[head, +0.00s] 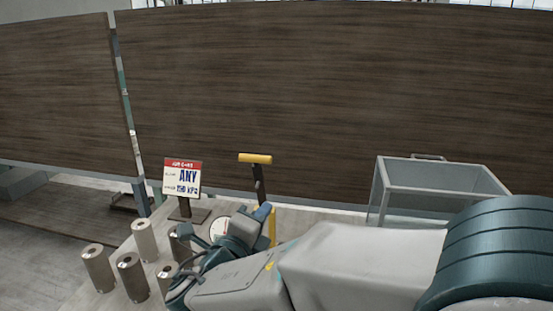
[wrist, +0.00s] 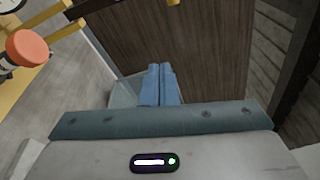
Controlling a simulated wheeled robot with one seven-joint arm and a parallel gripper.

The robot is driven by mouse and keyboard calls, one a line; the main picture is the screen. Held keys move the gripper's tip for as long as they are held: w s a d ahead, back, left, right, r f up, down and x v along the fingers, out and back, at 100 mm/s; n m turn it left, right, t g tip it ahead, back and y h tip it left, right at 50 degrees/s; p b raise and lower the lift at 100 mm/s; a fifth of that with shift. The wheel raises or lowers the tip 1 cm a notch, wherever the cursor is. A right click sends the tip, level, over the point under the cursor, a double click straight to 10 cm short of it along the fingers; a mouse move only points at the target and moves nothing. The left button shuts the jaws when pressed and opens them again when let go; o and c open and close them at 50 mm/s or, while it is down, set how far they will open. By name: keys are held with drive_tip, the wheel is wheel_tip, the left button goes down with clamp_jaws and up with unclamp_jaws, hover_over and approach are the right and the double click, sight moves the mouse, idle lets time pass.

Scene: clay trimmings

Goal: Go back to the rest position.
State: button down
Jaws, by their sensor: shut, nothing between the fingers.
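My gripper (wrist: 160,72) shows in the wrist view with its two blue fingers side by side, shut and with nothing between them. Beyond the fingertips are a pale floor patch and a dark wood-grain panel (wrist: 140,38). In the head view my arm reaches in from the right, low across the table. Its wrist end is near the middle left, beside several metal cylinders.
Several metal cylinders (head: 132,277) stand on the table at lower left. Behind them are a sign (head: 182,178), a dial (head: 219,228) and a yellow-handled post (head: 255,158). A clear-walled bin (head: 440,172) stands right. An orange cap (wrist: 28,48) is close in the wrist view.

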drive_tip(key=s+d+f+m+g+h, duration=0.25)
drive_tip(key=d+f+m+g, duration=0.2)
drive_tip(key=d+m, duration=0.55)
drive_tip(key=s+d+f+m+g+h, duration=0.1)
drive_tip(key=s+d+f+m+g, duration=0.2)
drive_tip(key=d+m+g, duration=0.55)
drive_tip(key=s+d+f+m+y, duration=0.1)
drive_tip(key=s+m+y, duration=0.2)
drive_tip(key=m, duration=0.6)
drive_tip(key=s+d+f+m+g+y, duration=0.1)
drive_tip(key=s+f+m+y, duration=0.1)
drive_tip(key=m, duration=0.8)
drive_tip(key=s+d+f+m+y, duration=0.2)
drive_tip(key=s+m+y, duration=0.2)
drive_tip(key=m, duration=0.6)
drive_tip(key=shift+s+f, duration=0.25)
drive_tip(key=shift+s, duration=0.2)
